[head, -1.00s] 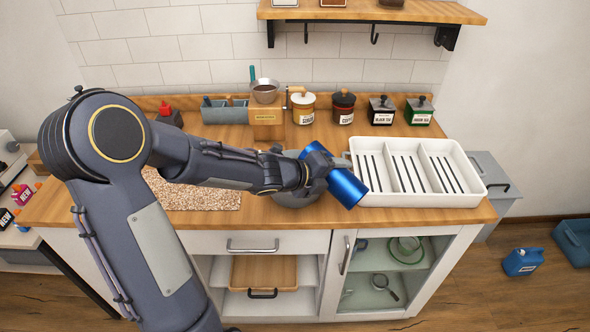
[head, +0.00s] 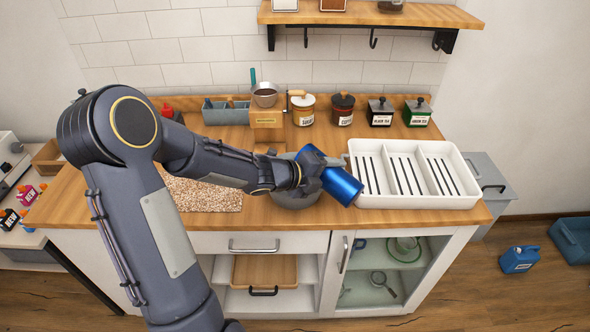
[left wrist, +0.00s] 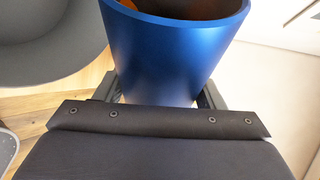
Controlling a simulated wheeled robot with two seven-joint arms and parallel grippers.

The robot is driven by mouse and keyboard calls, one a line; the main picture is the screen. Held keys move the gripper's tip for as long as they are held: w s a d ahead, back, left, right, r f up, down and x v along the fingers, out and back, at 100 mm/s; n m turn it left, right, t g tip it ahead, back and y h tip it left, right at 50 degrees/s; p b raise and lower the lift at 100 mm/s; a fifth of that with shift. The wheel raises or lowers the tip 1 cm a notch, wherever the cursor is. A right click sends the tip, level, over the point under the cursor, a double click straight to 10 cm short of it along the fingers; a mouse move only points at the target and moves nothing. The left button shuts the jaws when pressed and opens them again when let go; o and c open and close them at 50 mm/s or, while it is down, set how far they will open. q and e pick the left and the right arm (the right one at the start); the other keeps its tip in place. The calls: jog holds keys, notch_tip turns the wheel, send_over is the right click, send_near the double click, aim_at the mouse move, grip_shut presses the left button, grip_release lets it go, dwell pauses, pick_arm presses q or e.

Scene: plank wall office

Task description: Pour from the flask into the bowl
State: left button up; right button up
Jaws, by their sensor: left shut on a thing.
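The blue flask (head: 337,182) is held tilted in my left gripper (head: 312,178), in front of and over the right part of the grey bowl (head: 293,200). My left gripper is shut on the flask. In the left wrist view the flask (left wrist: 172,50) stands between the fingers, its open rim at the top with an orange-brown inside. The bowl's grey rim (left wrist: 45,50) shows at the left there, beside the flask. The bowl's inside is mostly hidden by my arm and the flask in the head view. No liquid stream is visible. My right gripper is not in view.
A white divided tray (head: 462,200) stands close to the flask's right. A speckled mat (head: 205,196) lies left of the bowl. Jars, including a coffee jar (head: 341,110), and a wooden box with a metal cup (head: 265,97) stand along the back.

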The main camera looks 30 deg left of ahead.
pick_arm(q)
jog(key=shift+a+r+p, duration=0.3)
jog(key=shift+r+p, duration=0.05)
jog(key=shift+p, duration=0.3)
jog(key=shift+w+f, duration=0.1)
jog(key=shift+a+n+h+p, duration=0.2)
jog(key=shift+n+h+p, duration=0.5)
dwell(0.8)
jog(key=shift+a+r+h+p, duration=0.15)
jog(key=shift+r+h+p, duration=0.15)
jog(key=shift+p, duration=0.35)
jog(key=shift+n, duration=0.3)
